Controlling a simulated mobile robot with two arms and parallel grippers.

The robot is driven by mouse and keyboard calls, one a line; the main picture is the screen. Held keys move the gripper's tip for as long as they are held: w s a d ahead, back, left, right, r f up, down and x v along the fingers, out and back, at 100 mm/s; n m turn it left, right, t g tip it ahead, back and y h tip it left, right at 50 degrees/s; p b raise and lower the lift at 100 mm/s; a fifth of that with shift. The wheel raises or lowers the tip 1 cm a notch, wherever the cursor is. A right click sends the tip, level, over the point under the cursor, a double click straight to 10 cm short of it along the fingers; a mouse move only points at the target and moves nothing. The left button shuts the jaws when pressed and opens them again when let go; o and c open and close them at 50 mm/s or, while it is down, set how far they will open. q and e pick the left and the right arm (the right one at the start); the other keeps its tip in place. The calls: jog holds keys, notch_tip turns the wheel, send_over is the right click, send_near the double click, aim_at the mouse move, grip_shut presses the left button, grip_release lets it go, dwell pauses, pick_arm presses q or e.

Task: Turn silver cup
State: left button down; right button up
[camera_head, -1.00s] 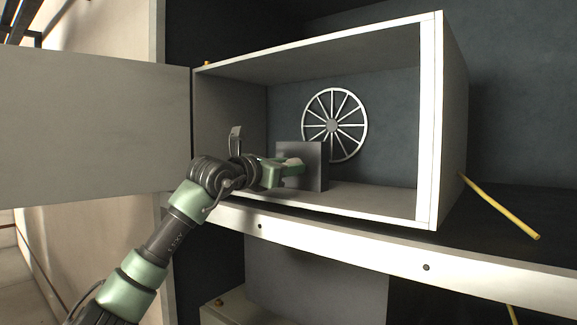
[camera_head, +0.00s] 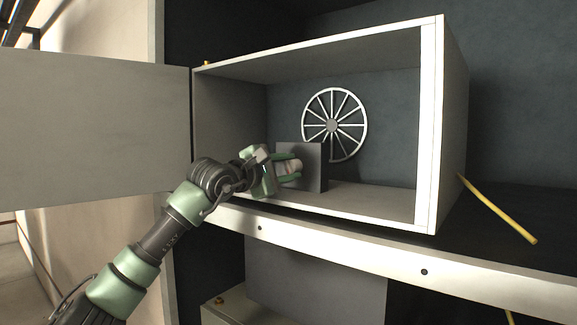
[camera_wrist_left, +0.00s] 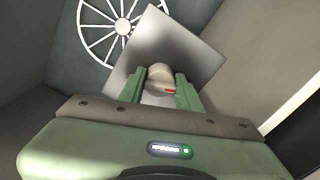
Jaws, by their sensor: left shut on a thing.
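The silver cup (camera_wrist_left: 160,75) is a small, pale, round knob-like piece with a red mark, on the front of a square grey metal block (camera_wrist_left: 207,62). In the head view the block (camera_head: 312,165) stands inside the open white box, and the cup (camera_head: 294,168) is partly covered by green fingers. My left gripper (camera_wrist_left: 161,92) is shut on the cup, one finger on each side. In the head view my left gripper (camera_head: 290,168) reaches in from the left. The block looks tilted in the wrist view. My right gripper is not in view.
The open white box (camera_head: 432,120) has walls close around my left gripper. Its grey door (camera_head: 95,130) stands open at the left. A spoked wheel (camera_head: 335,125) is on the back wall behind the block. A yellow rod (camera_head: 500,210) sticks out at the right.

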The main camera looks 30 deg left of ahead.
pick_arm(q)
jog(key=m+p, duration=0.1)
jog(key=m, duration=0.5)
jog(key=shift+m, duration=0.4)
dwell(0.3)
jog(key=c, duration=1)
grip_release()
jog(key=s+b, duration=0.1)
jog(key=s, duration=0.1)
jog(key=s+b, duration=0.1)
jog(key=s, duration=0.1)
jog(key=s+b, duration=0.1)
jog(key=s, duration=0.1)
jog(key=shift+s+a+f+b, duration=0.2)
jog(key=shift+s+a+b, duration=0.1)
jog(key=shift+s+a, duration=0.1)
jog(key=shift+s+r, duration=0.15)
jog(key=shift+s, duration=0.3)
